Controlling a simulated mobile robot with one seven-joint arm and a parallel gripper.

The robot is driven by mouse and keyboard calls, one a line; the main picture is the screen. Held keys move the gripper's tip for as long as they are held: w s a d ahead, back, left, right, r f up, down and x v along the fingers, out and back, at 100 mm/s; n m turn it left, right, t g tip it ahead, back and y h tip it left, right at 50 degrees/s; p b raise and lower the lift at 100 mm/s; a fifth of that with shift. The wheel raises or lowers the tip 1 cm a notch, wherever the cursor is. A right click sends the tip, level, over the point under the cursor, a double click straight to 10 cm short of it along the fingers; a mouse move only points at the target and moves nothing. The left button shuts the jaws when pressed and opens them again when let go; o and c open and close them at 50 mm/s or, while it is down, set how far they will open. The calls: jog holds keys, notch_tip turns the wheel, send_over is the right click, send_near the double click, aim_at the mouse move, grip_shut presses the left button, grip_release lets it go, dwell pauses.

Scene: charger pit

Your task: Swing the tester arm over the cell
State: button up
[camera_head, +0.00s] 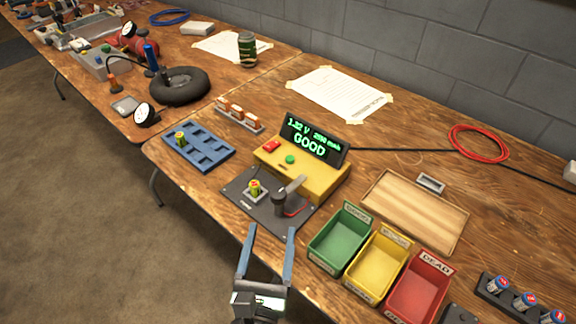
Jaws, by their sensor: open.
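The tester is a yellow box (320,178) on a dark base plate (240,196). Its tilted screen (313,140) reads about 1.32 V and "GOOD". The tester arm (292,188) is a grey lever on a dark pivot post (279,203), to the right of the cell. It points up and right, away from the cell. My gripper (267,232) has two blue fingers, spread apart and empty, in front of the plate. I cannot tell its exact height.
Green (338,240), yellow (376,262) and red (420,288) bins stand close on the right. A blue tray (204,152) with one cell lies left. A wooden tray (414,208) and a rack of cells (522,300) lie right. The table's front edge runs below the tester.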

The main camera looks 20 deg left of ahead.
aim_at(279, 188)
jog(key=p+x, duration=0.1)
jog(key=x, duration=1.2)
jog(key=shift+s, duration=0.1)
grip_shut()
dwell(1.2)
